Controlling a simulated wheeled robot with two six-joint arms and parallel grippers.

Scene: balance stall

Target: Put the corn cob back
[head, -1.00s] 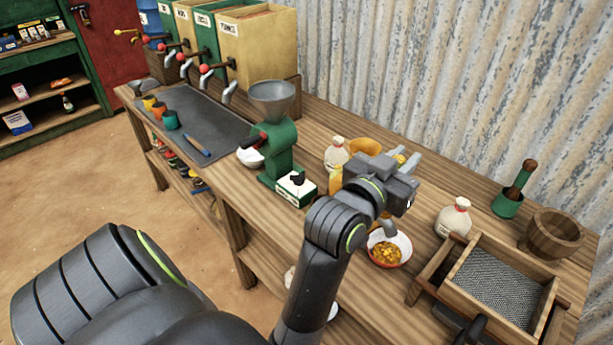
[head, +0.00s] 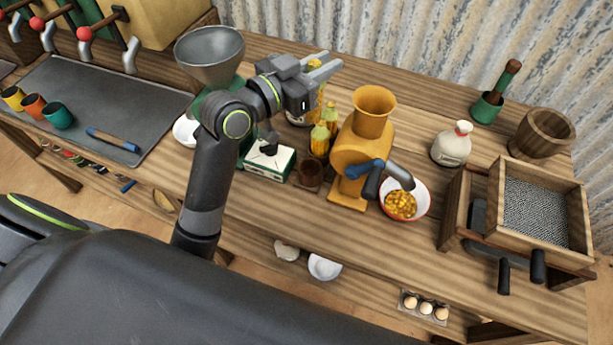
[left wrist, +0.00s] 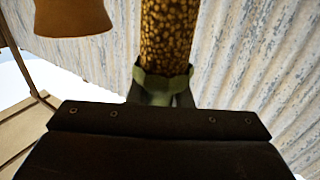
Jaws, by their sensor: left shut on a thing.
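The corn cob (left wrist: 168,35) fills the upper middle of the left wrist view, with speckled golden kernels and a green husk end towards the gripper. My left gripper (head: 322,68) is shut on the cob, above the table and behind the green mill. In the head view little of the cob can be told apart from the fingers and the yellow things behind. A red-rimmed white bowl (head: 419,202) with yellow kernels stands beside the orange hand mill (head: 352,158). My right gripper is not in view.
Yellow-green bottles (head: 320,140) stand close below the gripper, left of the orange mill. A grey metal funnel (head: 208,50) tops the green mill. The front middle table is bare.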

